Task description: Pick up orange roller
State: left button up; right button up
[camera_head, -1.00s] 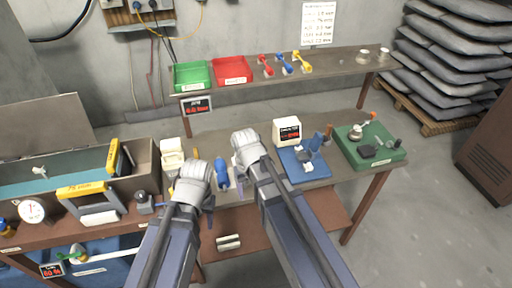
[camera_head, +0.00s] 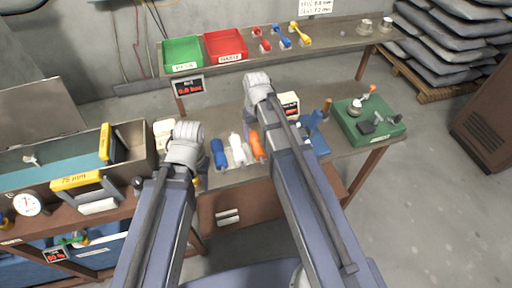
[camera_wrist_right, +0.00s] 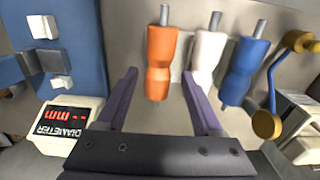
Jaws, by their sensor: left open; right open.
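The orange roller (camera_head: 257,144) lies on the workbench in the head view, at the right end of a row with a white roller (camera_head: 237,149) and a blue roller (camera_head: 218,153). In the right wrist view the orange roller (camera_wrist_right: 160,62) lies just ahead of my right gripper (camera_wrist_right: 158,80), between the lines of its open purple fingers and apart from them. The white roller (camera_wrist_right: 207,55) is beyond the right finger. My right gripper (camera_head: 250,126) is mostly hidden by its wrist in the head view. My left gripper (camera_head: 197,182) is left of the blue roller, its fingers barely visible.
A diameter gauge (camera_wrist_right: 72,125) and a blue fixture (camera_head: 318,140) stand right of the rollers in the head view. A green board (camera_head: 370,125) is further right. Green (camera_head: 183,53) and red (camera_head: 226,44) bins sit on the shelf behind. A toolbox stands at left.

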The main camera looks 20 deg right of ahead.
aim_at(256, 142)
jog(key=shift+w+f+b, duration=0.15)
jog(key=shift+f+b, duration=1.2)
jog(key=shift+w+f+b, duration=0.1)
jog(key=shift+f+b, duration=1.2)
jog(key=shift+r, duration=0.1)
grip_shut()
